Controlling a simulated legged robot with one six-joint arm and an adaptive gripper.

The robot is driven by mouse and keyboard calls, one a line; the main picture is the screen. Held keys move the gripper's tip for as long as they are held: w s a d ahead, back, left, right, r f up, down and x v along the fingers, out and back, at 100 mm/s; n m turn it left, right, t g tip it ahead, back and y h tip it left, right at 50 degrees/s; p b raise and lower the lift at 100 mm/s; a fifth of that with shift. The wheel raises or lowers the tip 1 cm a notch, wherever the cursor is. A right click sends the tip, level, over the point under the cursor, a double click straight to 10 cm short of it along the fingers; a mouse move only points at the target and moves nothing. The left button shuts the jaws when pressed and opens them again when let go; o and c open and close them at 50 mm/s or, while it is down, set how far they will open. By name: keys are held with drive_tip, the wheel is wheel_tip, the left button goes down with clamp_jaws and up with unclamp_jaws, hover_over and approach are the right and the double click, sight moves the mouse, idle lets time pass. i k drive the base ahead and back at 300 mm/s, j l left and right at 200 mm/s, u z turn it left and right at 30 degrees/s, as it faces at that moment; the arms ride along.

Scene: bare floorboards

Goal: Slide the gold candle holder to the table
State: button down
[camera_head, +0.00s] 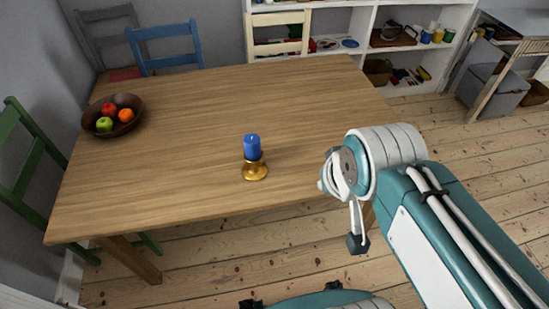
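The gold candle holder (255,171) stands upright on the wooden table (200,120), close to its near right edge. A blue candle (252,147) sits in it. My arm comes in from the lower right. My gripper (357,243) hangs at the end of the arm, to the right of the holder and apart from it, near the table's right edge.
A brown bowl (138,124) with several fruits stands at the table's left. A green chair (22,170), a blue chair (167,45) and a cream chair (279,33) surround the table. White shelves (361,22) stand behind.

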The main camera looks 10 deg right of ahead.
sight(256, 170)
drive_tip(key=u, duration=0.3)
drive_tip(key=i+j+z, duration=0.15)
drive_tip(key=j+z, duration=0.35)
drive_tip(key=i+j+z, duration=0.1)
drive_tip(key=j+z, duration=0.4)
drive_tip(key=j, duration=0.2)
drive_tip(key=j+z, duration=0.5)
drive_tip(key=j, duration=0.15)
drive_tip(key=k, duration=0.05)
